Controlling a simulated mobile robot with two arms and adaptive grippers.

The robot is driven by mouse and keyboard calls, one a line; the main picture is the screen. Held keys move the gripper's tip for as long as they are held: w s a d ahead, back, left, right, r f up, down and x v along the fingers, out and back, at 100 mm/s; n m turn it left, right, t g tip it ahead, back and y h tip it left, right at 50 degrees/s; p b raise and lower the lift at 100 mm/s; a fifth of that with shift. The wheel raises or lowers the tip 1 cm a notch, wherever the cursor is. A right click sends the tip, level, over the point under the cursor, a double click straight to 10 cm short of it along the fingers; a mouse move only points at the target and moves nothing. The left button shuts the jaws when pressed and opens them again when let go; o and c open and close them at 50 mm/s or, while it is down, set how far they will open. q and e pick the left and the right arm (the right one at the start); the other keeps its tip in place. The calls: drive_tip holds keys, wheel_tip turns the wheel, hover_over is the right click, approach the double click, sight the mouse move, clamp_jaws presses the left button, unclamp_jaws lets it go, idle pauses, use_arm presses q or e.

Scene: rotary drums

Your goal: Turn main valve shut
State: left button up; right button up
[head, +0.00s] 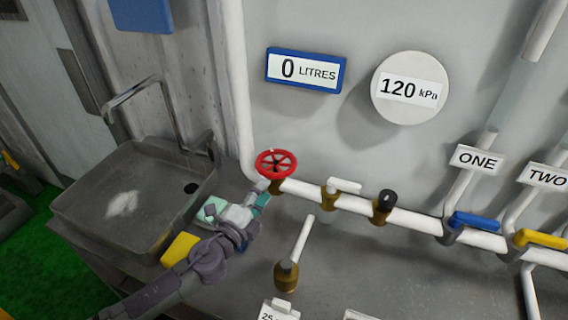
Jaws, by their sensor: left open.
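The main valve appears to be the red round handwheel (276,164) on a brass body at the left end of the white horizontal pipe (360,209). My left gripper (264,192) is open, just below and left of the red wheel. Its fingertips are close to the wheel's lower edge; I cannot tell whether they touch it. The wheel's spokes show, with nothing between them. My right gripper is not in view.
A blue display (306,70) reads 0 LITRES and a round gauge (410,88) reads 120 kPa. Blue (475,221) and yellow (541,238) lever handles sit at right. A brass fitting (287,276) stands on the counter. A metal sink (125,200) is at left.

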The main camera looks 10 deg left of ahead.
sight(293, 155)
use_arm(q)
drive_tip(key=p+x, duration=0.1)
drive_tip(key=x, duration=1)
drive_tip(key=shift+w+d, duration=0.2)
drive_tip(key=shift+w, duration=0.1)
drive_tip(key=shift+c, duration=0.2)
clamp_jaws()
